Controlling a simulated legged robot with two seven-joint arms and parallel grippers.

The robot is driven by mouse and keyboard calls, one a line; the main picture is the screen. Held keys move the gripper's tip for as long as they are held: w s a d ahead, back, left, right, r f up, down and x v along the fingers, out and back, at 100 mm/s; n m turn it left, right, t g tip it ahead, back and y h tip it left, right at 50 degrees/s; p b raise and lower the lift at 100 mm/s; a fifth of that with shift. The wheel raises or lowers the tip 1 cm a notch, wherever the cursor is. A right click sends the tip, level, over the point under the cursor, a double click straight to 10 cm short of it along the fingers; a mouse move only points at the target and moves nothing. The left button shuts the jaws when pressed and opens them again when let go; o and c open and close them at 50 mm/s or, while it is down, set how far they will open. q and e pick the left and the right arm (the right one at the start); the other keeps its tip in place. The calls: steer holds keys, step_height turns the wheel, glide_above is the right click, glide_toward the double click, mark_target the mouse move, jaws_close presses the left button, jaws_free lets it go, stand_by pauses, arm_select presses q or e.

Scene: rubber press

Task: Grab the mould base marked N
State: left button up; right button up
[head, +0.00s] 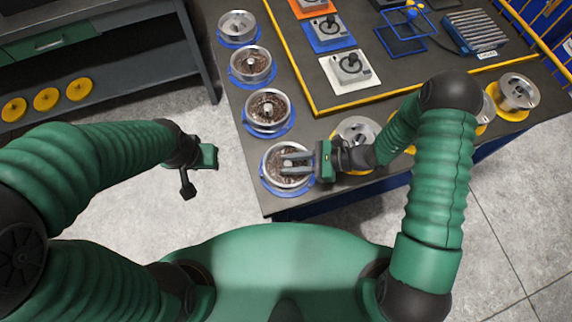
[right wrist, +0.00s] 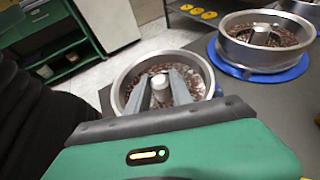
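Several round silver mould bases filled with brown granules stand on blue rings along the table's left side. The nearest mould base (head: 272,178) is under my right gripper (head: 285,163). In the right wrist view this base (right wrist: 120,84) has a pale centre post (right wrist: 161,91) between the two grey fingers. The fingers look apart, one on each side of the post; I cannot tell whether they touch it. No letter N is readable on any base. My left gripper (head: 206,157) hangs over the floor, away from the table; its fingers are unclear.
Another filled base (head: 268,110) stands behind the nearest one. Silver parts on yellow rings (head: 517,93) stand along the front right edge. A yellow rail (head: 292,62) borders the fixtures behind. A workbench (head: 88,38) is at the left, with open floor between.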

steer(key=shift+s, duration=0.1)
steer(key=shift+c, duration=1.1)
steer(key=shift+d, duration=0.4)
jaws_close()
steer(key=shift+a, duration=0.15)
steer(key=shift+r, duration=0.2)
